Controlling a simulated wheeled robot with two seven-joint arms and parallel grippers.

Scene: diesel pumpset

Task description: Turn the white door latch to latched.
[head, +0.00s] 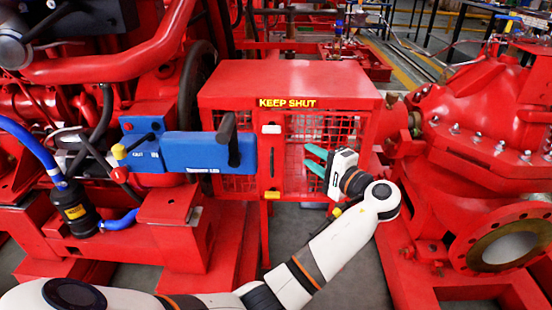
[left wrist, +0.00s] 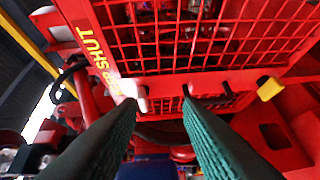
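The white door latch (head: 271,129) is a small block on the upright frame of the red mesh guard door, below the yellow "KEEP SHUT" lettering. In the left wrist view, the white latch (left wrist: 128,91) shows at the left, just beyond the left fingertip and partly hidden by it. My left gripper (head: 312,160) is to the right of the latch in the head view, in front of the mesh, its teal fingers spread and pointing left. In the left wrist view, my left gripper (left wrist: 158,101) has nothing between its fingers. My right gripper is not in view.
A yellow block (head: 271,194) sits lower on the same frame. A blue box (head: 190,150) with a black lever (head: 228,130) stands left of the door. A red pump casing (head: 475,110) stands at the right. The red guard (head: 290,80) surrounds the mesh.

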